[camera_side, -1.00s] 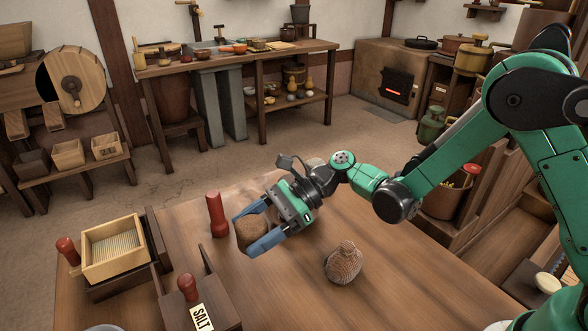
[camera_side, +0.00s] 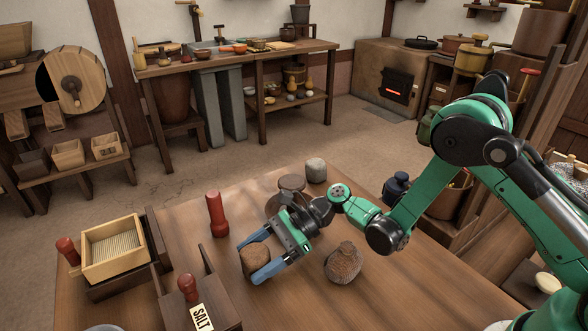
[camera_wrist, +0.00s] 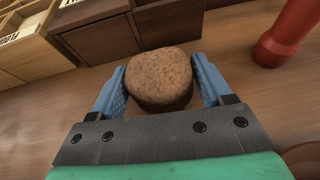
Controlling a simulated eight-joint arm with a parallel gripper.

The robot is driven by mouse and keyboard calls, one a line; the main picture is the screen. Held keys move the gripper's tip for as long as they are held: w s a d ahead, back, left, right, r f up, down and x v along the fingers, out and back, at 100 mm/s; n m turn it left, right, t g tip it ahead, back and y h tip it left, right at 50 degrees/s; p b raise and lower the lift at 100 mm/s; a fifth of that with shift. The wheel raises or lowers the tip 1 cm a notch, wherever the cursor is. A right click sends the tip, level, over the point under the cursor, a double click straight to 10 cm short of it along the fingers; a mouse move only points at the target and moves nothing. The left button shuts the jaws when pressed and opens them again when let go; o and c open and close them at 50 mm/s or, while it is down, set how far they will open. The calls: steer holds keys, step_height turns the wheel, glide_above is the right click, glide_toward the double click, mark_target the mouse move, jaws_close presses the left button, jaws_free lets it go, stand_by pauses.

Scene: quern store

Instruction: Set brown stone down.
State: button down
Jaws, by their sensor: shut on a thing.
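The brown stone (camera_side: 255,260) is a rough, rounded block between the blue fingers of my gripper (camera_side: 262,268). The wrist view also shows the stone (camera_wrist: 160,78), with my gripper's fingers (camera_wrist: 161,90) shut on its two sides. In the side view the stone is low, at or just above the wooden table (camera_side: 420,295). I cannot tell whether its underside touches the wood.
A red pestle-like piece (camera_side: 216,215) stands behind the stone. The salt box (camera_side: 195,300) and a sieve box (camera_side: 115,248) are at left. A ridged stone (camera_side: 344,262) sits right of my gripper, a grey one (camera_side: 316,170) behind. Table at front right is clear.

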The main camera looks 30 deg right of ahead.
mark_target(266, 248)
jaws_free()
steer(key=shift+f, duration=0.1)
steer(key=v, duration=0.5)
steer(key=shift+d+r, duration=0.25)
steer(key=shift+r, duration=0.05)
steer(key=shift+w+d+r+n+h, duration=0.1)
steer(key=shift+d+r+n+h, duration=0.05)
steer(key=shift+r+n+h, duration=0.15)
steer(key=s+d+r+n+t+h, duration=0.3)
steer(key=s+d+r+n+h, duration=0.1)
steer(key=n, duration=0.5)
steer(key=s+d+r+n+t+h, duration=0.2)
steer(key=s+d+r+n+h, duration=0.3)
steer(key=d+n+h, duration=0.3)
steer(key=shift+d+r+n+t+h, duration=0.4)
steer(key=shift+r+n+h, duration=0.1)
steer(key=shift+n, duration=0.3)
